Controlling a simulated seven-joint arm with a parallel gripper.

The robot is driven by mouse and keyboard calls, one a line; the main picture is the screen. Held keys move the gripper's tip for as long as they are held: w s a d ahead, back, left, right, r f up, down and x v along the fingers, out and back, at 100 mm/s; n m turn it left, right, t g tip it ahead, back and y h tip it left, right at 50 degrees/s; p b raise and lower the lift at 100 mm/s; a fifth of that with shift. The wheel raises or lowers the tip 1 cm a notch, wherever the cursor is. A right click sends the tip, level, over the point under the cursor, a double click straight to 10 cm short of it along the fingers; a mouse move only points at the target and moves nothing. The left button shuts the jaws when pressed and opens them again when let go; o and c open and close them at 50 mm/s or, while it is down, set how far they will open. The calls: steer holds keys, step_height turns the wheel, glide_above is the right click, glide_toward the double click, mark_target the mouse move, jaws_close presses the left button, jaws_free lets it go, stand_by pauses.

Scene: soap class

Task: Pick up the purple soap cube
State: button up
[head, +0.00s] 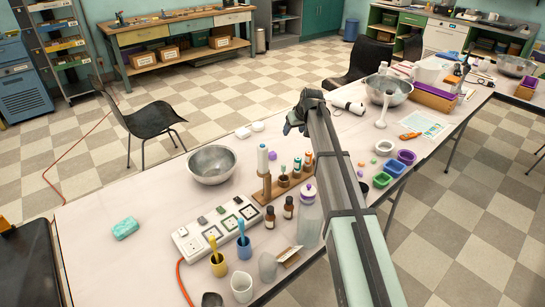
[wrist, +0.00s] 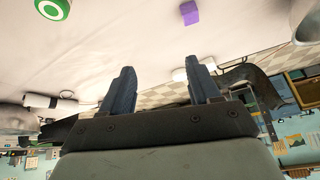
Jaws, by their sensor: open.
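The purple soap cube (wrist: 190,13) sits on the white table near the top edge of the wrist view. In the head view a small purple patch beside the white cylinder appears to be the same cube (head: 272,156), partly crowded by things in front. My gripper (head: 296,118) is over the table, beyond and right of the cube in the head view. In the wrist view its two dark fingers (wrist: 160,82) are spread apart with nothing between them. The cube is well apart from the fingers.
White soap pieces (head: 250,129) lie near the far table edge. A metal bowl (head: 212,164) stands left. A wooden rack (head: 270,191), amber bottles (head: 289,207) and a power strip (head: 218,230) crowd the front. A green-and-white round item (wrist: 52,8) shows in the wrist view. The table's left part is clearer.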

steer(key=n+g, duration=0.1)
steer(key=n, duration=0.1)
glide_toward(273, 153)
steer(key=f, duration=0.1)
steer(key=w+a+f, duration=0.1)
steer(key=shift+w+a+f, duration=0.25)
steer(key=shift+a+f, duration=0.05)
steer(key=shift+f, duration=0.1)
steer(key=shift+s+d+x, duration=0.1)
steer(key=shift+d+x, duration=0.05)
steer(key=shift+x, duration=1.3)
steer(key=shift+s+d+x, duration=0.1)
steer(key=shift+d+x, duration=0.1)
steer(key=shift+x, duration=1.3)
steer(key=shift+f, duration=0.1)
steer(key=shift+c, duration=0.2)
steer(key=c, duration=1.1)
